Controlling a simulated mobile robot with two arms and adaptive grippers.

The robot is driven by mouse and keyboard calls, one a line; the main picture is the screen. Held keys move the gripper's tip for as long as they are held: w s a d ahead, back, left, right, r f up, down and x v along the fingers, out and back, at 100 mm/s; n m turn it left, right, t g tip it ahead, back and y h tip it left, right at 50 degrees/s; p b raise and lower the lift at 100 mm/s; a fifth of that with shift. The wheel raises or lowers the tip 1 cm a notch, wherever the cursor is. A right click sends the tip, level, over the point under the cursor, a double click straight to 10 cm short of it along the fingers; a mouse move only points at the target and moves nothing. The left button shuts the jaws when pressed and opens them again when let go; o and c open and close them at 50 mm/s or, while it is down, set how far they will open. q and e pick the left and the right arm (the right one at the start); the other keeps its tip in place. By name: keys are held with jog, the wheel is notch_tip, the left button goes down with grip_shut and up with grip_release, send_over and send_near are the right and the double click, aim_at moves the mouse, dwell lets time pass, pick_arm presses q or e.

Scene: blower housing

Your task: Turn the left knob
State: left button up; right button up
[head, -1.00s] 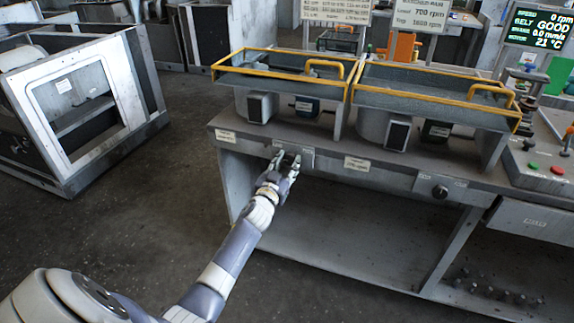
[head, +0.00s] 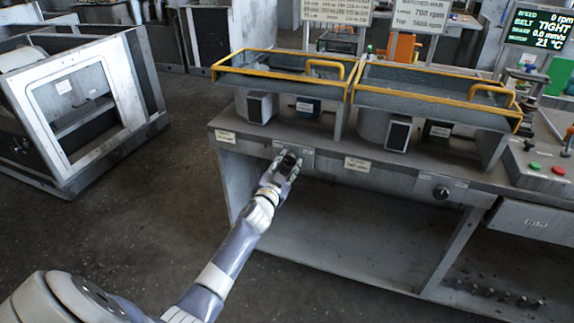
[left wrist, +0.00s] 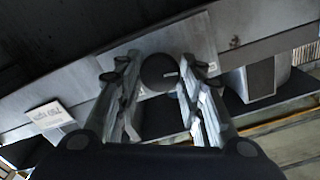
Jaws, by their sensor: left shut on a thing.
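The left knob (left wrist: 158,72) is a round black knob with a pale mark, on a grey plate on the bench's front edge. In the left wrist view it sits between the two fingers of my left gripper (left wrist: 160,85), which is shut on it. In the head view my left gripper (head: 284,164) reaches the plate (head: 305,158) from below, and its fingers partly hide the knob. The right knob (head: 440,192) is on a similar plate further right, with nothing touching it. My right gripper is not in view.
Two grey trays with yellow rims (head: 280,72) stand on the bench above the knobs. A screen (head: 540,28) at the top right reads "BELT TIGHT", 0 rpm and 21 °C. A control box with red and green buttons (head: 558,170) is at the right. A grey metal housing (head: 75,100) stands on the floor at left.

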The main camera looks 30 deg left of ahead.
pick_arm(q)
jog(key=o, duration=1.1)
jog(key=shift+c, duration=0.2)
jog(key=v, duration=1.2)
jog(key=shift+f, duration=0.1)
